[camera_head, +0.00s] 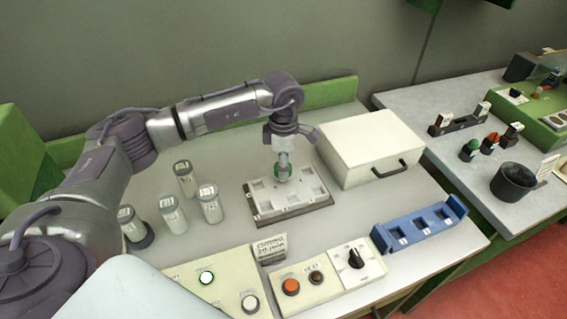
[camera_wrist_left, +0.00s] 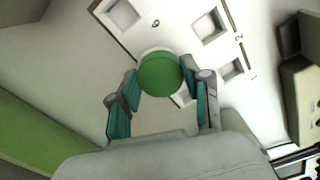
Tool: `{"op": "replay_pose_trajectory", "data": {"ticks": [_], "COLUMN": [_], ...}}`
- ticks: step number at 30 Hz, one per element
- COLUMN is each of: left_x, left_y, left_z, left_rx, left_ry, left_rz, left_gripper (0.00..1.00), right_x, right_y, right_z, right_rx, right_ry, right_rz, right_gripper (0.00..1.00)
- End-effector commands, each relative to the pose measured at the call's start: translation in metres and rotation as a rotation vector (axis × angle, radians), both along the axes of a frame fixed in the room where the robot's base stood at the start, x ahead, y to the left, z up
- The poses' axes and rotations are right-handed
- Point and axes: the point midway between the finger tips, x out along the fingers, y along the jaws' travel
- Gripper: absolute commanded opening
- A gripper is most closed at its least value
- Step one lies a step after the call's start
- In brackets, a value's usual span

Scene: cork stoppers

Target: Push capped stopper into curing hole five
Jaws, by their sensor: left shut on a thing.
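The white curing block (camera_head: 291,208) with several square holes lies on a dark base in the middle of the table. My left gripper (camera_head: 283,166) points down over the block's back edge, shut on the green-capped stopper (camera_head: 283,174). In the left wrist view the round green cap (camera_wrist_left: 160,72) sits between the two teal-padded fingers, and the block's holes (camera_wrist_left: 208,27) show beyond it. The cap hides what lies beneath it, so I cannot tell whether the stopper is in hole five or above it. The right gripper is not in view.
A white box with a handle (camera_head: 370,149) stands close to the block's right. Several lidded jars (camera_head: 209,204) stand to its left. Control panels (camera_head: 332,279), a small sign (camera_head: 270,249) and a blue rack (camera_head: 420,224) line the front. A second table (camera_head: 480,150) is at right.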

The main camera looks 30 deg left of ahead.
Motion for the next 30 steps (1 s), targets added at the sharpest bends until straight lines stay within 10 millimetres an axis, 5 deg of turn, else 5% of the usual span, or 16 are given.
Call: {"op": "replay_pose_trajectory", "data": {"ticks": [8, 9, 14, 25, 30], "left_x": [0.000, 0.000, 0.000, 0.000, 0.001], "left_y": [0.000, 0.000, 0.000, 0.000, 0.000], "left_z": [-0.005, -0.005, -0.004, -0.001, 0.022], "left_rx": [0.000, 0.000, 0.000, 0.000, -0.001], "left_ry": [0.000, 0.000, 0.000, -0.001, -0.005], "left_rz": [0.000, 0.000, 0.000, 0.000, 0.000], "left_gripper": [0.30, 0.50, 0.77, 0.78, 0.78], "right_x": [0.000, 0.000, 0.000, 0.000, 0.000], "right_y": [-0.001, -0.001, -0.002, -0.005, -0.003], "right_z": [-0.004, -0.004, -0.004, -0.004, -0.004], "right_rx": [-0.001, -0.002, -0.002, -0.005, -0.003], "right_ry": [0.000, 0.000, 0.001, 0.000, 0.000], "right_rz": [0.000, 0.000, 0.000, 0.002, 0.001], "right_gripper": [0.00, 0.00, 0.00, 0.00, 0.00]}}
